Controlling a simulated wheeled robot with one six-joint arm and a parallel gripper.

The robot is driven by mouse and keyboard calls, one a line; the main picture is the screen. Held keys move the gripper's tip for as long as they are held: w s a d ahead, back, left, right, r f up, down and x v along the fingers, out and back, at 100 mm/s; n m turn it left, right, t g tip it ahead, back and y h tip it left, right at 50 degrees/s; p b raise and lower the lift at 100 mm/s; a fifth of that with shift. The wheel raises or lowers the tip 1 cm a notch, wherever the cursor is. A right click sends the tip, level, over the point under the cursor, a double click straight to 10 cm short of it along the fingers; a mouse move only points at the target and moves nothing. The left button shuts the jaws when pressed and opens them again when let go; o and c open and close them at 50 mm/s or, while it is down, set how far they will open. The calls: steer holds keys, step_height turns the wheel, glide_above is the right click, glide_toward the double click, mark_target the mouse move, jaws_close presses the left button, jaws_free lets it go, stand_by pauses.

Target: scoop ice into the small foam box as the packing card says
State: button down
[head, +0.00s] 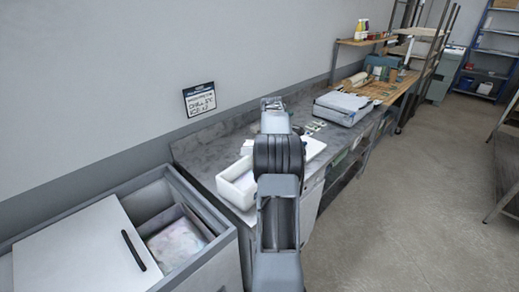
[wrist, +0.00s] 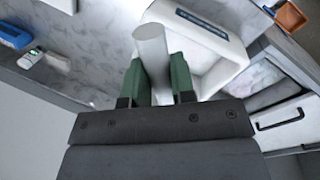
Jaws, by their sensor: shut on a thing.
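My gripper (wrist: 160,82) has green fingers shut on a pale grey cylinder (wrist: 151,48); what it belongs to is unclear. In the head view my arm hides the gripper. The white foam box (head: 222,187) stands open on the grey counter, left of my arm; in the wrist view the box (wrist: 222,45) is just beyond and right of the held cylinder. The ice bin (head: 178,240) is open at lower left with pale ice inside; it also shows in the wrist view (wrist: 275,90). The packing card (head: 199,100) on the wall mentions chill and ice; its small print is unclear.
A white sliding lid (head: 80,255) with a black handle covers the chest's left part. A flat white piece (head: 312,147) lies right of my arm. A grey-white case (head: 342,107) stands farther along the counter. An orange item (wrist: 290,15) shows in the wrist view.

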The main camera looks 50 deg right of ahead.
steer(key=shift+s+d+r+h, duration=0.15)
steer(key=shift+s+d+h, duration=0.1)
steer(key=shift+s+h, duration=0.05)
steer(key=h, duration=0.1)
steer(key=a+h, duration=0.1)
steer(key=h, duration=0.1)
steer(key=n+h, duration=0.1)
steer(key=shift+w+a+f+h, duration=0.25)
steer(key=shift+w+f+h, duration=0.05)
steer(key=shift+w+a+r+n+h, duration=0.1)
steer(key=shift+w+a+n+h, duration=0.05)
steer(key=shift+n+h, duration=0.25)
steer(key=shift+w+a+f+t+h+b, duration=0.1)
steer(key=shift+w+f+t+h+b, duration=0.15)
steer(key=shift+b, duration=0.5)
steer(key=r+n+h+b, duration=0.1)
steer(key=b, duration=0.1)
steer(key=w+a+r+n+h+b, duration=0.1)
steer(key=b, duration=0.1)
steer(key=shift+a+r+h+b, duration=0.1)
steer(key=shift+r+h+b, duration=0.15)
steer(key=shift+b, duration=0.15)
steer(key=shift+p, duration=0.5)
